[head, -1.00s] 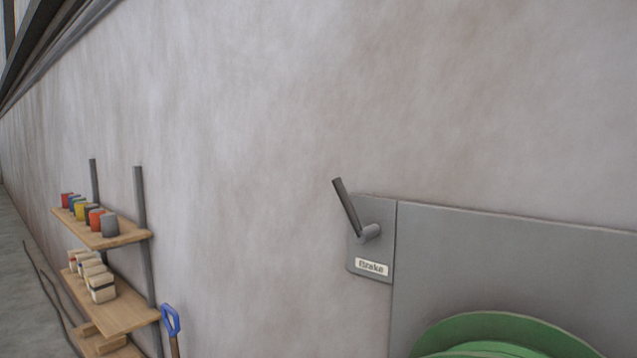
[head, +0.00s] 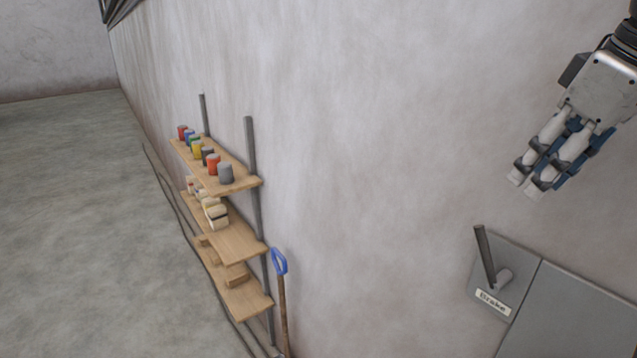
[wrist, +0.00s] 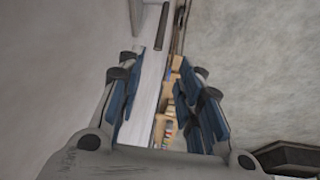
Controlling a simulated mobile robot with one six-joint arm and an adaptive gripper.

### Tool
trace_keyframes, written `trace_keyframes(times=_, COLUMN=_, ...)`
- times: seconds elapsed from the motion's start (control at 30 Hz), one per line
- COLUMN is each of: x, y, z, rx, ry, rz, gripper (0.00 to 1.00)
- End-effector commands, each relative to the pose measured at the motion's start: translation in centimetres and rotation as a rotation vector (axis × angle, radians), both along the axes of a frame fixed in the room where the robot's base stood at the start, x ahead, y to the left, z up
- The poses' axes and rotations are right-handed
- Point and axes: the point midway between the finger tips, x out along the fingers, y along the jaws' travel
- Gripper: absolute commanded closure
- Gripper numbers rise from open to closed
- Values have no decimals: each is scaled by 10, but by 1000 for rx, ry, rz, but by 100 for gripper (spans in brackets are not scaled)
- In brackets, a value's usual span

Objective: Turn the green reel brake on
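The brake lever (head: 484,256) is a dark bar on a short grey pivot, on a grey plate (head: 480,276) with a white "Brake" label (head: 493,302). It points up and slightly left. My gripper (head: 524,188) is in the upper right of the head view, above the lever and apart from it. In the wrist view my gripper (wrist: 162,105) has its blue-padded fingers spread with nothing held between them. The green reel is not visible in the current head view. The lever cannot be made out for certain in the wrist view.
A grey panel (head: 575,318) adjoins the brake plate on the right. Wooden shelves (head: 235,240) with coloured cans stand along the wall at left. A blue-handled tool (head: 280,262) leans beside them. The floor (head: 70,220) at far left is mostly clear.

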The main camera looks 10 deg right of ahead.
Motion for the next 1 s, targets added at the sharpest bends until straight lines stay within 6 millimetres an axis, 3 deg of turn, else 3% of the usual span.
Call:
trace_keyframes(times=0.17, x=8, y=0, z=-22, rx=0, ry=0, rz=5, gripper=67)
trace_keyframes(times=0.7, x=53, y=-1, z=-127, rx=0, ry=1, rz=3, gripper=67)
trace_keyframes(times=1.0, x=66, y=-1, z=-156, rx=-2, ry=0, rz=1, gripper=67)
